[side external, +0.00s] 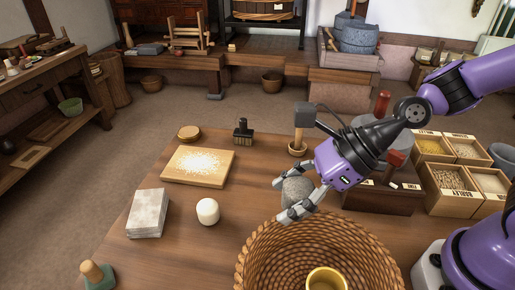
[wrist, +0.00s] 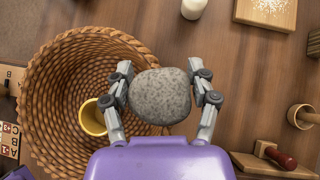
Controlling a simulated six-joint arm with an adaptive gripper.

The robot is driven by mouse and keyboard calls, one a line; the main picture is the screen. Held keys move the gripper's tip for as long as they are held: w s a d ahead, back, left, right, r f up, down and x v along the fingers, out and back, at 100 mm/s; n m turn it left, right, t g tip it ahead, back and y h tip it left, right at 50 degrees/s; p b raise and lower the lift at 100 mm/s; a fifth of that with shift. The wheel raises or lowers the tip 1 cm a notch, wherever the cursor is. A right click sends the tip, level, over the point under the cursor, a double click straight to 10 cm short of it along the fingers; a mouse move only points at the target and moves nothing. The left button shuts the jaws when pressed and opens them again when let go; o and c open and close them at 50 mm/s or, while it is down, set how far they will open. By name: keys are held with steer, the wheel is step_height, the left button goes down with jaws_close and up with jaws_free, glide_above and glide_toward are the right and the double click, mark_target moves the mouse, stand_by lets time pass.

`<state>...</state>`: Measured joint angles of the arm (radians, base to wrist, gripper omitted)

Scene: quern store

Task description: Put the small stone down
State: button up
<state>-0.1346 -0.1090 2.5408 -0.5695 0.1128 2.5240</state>
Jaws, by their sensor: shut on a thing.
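The small stone (wrist: 160,96) is grey, speckled and rounded. My gripper (wrist: 161,92) is shut on it, with one finger on each side, in the wrist view. In the side view the stone (side external: 296,191) shows between the fingers of my gripper (side external: 284,198), close to the far rim of the wicker basket. In the wrist view it overlaps the basket's right rim. I cannot tell exactly how high above the table it is.
A large wicker basket (side external: 262,262) stands at the table's front with a yellow cup (side external: 326,279) inside. A white candle-like cylinder (side external: 207,211), a grey block (side external: 148,213) and a floured board (side external: 198,167) lie to the left. Grain boxes (side external: 452,190) stand right. Bare table (side external: 250,213) lies between.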

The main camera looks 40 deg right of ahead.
steer(key=shift+s+a+r, duration=0.2)
steer(key=shift+a+r, duration=0.05)
steer(key=shift+a, duration=0.15)
steer(key=s+a+n+g+y, duration=0.1)
steer(key=s+a+n+g, duration=0.15)
steer(key=a, duration=0.85)
steer(key=s+a+n+g+y, duration=0.15)
steer(key=a+n, duration=0.25)
steer(key=a, duration=0.7)
steer(key=shift+g+h, duration=0.4)
steer(key=shift+h, duration=0.05)
steer(key=w+f, duration=0.2)
steer(key=w, duration=0.1)
steer(key=w+d+f, duration=0.1)
steer(key=w+f, duration=0.1)
steer(key=w, duration=0.2)
steer(key=w+f, duration=0.2)
steer(key=w, duration=0.1)
steer(key=shift+w+d+f, duration=0.15)
steer(key=shift+w+d, duration=0.15)
steer(key=shift+w, duration=0.1)
steer(key=shift+w+f, duration=0.1)
steer(key=shift+w, duration=0.15)
steer(key=shift+f, duration=2.05)
